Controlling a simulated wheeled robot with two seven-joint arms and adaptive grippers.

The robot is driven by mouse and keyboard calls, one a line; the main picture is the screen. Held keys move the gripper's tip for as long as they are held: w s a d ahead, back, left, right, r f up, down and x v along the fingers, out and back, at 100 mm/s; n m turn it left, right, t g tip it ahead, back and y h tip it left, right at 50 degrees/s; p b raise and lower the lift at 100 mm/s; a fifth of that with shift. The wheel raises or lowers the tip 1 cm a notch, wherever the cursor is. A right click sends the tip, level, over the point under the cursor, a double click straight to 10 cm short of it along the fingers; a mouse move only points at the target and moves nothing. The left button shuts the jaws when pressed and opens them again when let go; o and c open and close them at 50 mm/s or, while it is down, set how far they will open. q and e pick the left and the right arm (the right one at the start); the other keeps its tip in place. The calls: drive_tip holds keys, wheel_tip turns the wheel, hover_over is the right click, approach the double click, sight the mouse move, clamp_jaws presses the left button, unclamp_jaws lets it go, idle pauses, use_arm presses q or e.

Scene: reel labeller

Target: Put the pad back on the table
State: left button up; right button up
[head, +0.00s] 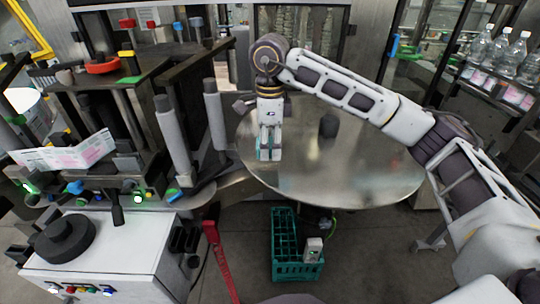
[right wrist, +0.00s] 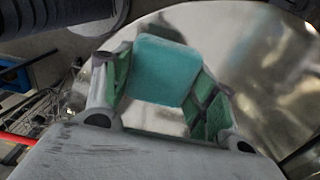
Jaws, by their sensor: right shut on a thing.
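The teal pad (right wrist: 162,68) is a flat, rounded square between the fingertips in the right wrist view. My right gripper (head: 269,155) points down over the left part of the round metal table (head: 340,178). It is shut on the pad; the same gripper shows in the right wrist view (right wrist: 165,88) with green linings on its fingers. In the head view only small teal parts show at the fingertips. I cannot tell whether the pad touches the table top. My left gripper is not in view.
A dark rounded thing (head: 328,126) stands on the table right of my gripper. The table's front is clear. A green crate (head: 285,238) is below its front edge. The labelling machine (head: 100,245) is at left; bottles (head: 497,52) stand at far right.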

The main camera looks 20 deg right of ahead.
sight(270, 165)
drive_tip(key=shift+f, duration=0.35)
drive_tip(key=shift+f+p, duration=0.3)
drive_tip(key=shift+f, duration=1.5)
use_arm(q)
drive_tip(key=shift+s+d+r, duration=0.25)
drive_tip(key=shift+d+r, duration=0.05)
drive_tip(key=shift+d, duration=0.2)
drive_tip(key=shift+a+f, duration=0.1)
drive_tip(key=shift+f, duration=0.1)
use_arm(e)
drive_tip(key=shift+f, duration=0.2)
drive_tip(key=o, duration=1)
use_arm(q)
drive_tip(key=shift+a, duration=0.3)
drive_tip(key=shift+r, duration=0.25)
use_arm(e)
drive_tip(key=shift+r, duration=0.2)
